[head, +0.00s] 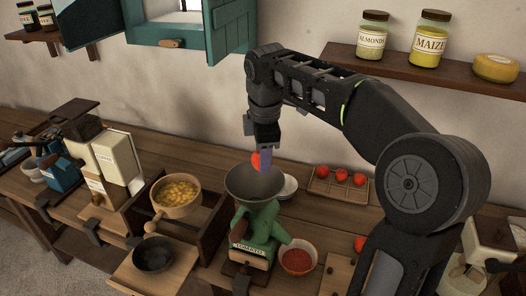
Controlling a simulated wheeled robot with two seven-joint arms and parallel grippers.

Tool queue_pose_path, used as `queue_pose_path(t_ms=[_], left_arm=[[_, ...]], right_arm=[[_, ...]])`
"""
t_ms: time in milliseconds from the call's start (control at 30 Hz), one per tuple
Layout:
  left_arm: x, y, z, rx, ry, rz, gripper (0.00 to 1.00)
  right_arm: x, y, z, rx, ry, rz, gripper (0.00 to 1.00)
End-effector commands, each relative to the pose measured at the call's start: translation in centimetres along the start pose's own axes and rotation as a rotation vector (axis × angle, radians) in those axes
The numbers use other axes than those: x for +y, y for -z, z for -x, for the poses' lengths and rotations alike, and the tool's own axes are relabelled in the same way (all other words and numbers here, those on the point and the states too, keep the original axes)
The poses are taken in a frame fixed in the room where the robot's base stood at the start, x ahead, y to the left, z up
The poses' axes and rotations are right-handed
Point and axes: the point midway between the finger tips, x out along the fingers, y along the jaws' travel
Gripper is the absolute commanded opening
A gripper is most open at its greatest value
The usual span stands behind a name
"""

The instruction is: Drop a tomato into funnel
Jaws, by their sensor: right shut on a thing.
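A red tomato (256,161) is at the tip of my right gripper (264,158), partly hidden by its fingers. The gripper points down and is shut on the tomato. The tomato is over the wide grey funnel (240,185), near the back of its rim; I cannot tell the exact height between them. The funnel sits on top of a green mill (258,230) with a tomato label. My left gripper is not clearly visible.
A wooden tray (325,189) with several tomatoes lies to the right on the counter. A bowl of red sauce (298,259) stands right of the mill. A wooden pan of yellow food (177,194) and a dark bowl (154,254) stand left. A shelf (400,64) with jars hangs behind.

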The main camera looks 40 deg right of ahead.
Motion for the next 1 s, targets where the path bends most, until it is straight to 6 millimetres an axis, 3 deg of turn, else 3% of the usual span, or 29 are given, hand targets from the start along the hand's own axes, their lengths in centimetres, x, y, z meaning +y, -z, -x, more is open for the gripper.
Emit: queue_pose_path(t_ms=[167, 400, 800, 833, 1000], left_arm=[[0.0, 0.0, 0.0, 0.0, 0.0, 0.0, 0.58], [-0.4, 0.1, -1.6, 0.006, -0.005, -0.003, 0.58], [-0.3, 0.1, -1.8, 0.007, -0.006, -0.004, 0.58], [-0.3, 0.1, -1.8, 0.007, -0.006, -0.004, 0.58], [-0.3, 0.1, -1.8, 0.007, -0.006, -0.004, 0.58]], right_arm=[[-0.5, -0.1, -1.9, -0.001, 0.003, 0.0, 0.03], [-1.0, 0.0, -4.6, 0.0, 0.001, 0.0, 0.03], [-1.0, 0.0, -5.0, 0.0, 0.0, 0.0, 0.03], [-1.0, 0.0, -5.0, 0.0, 0.0, 0.0, 0.46], [-1.0, 0.0, -5.0, 0.0, 0.0, 0.0, 0.6]])
